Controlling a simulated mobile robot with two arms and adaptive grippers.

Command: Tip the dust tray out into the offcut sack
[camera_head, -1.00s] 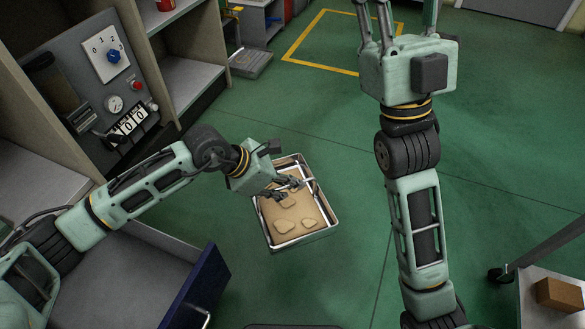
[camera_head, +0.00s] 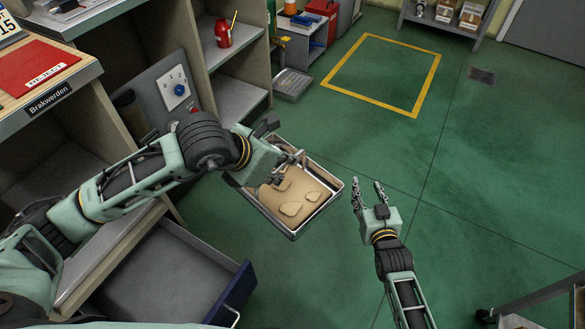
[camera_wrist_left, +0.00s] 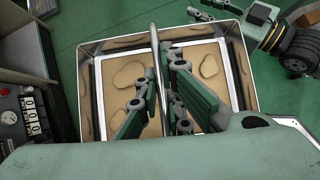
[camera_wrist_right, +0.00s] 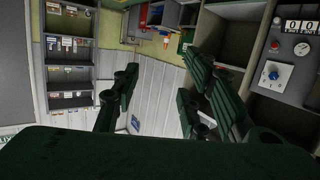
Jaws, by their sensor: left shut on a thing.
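The dust tray (camera_head: 320,213) is a shallow metal tray with tan dust and several flat clumps (camera_head: 291,208) in it. It hangs over the green floor in the head view, looking roughly level. My left gripper (camera_head: 284,168) is shut on the tray at a thin bar across it, which shows in the left wrist view (camera_wrist_left: 155,50) between the fingers. My right gripper (camera_head: 367,190) is open and empty, to the right of the tray and apart from it. I cannot make out the offcut sack in any view.
An open drawer with a blue front (camera_head: 232,292) lies below my left arm. Shelving (camera_head: 235,100) and a grey control panel (camera_head: 170,88) stand behind that arm. A yellow floor outline (camera_head: 430,75) lies further off.

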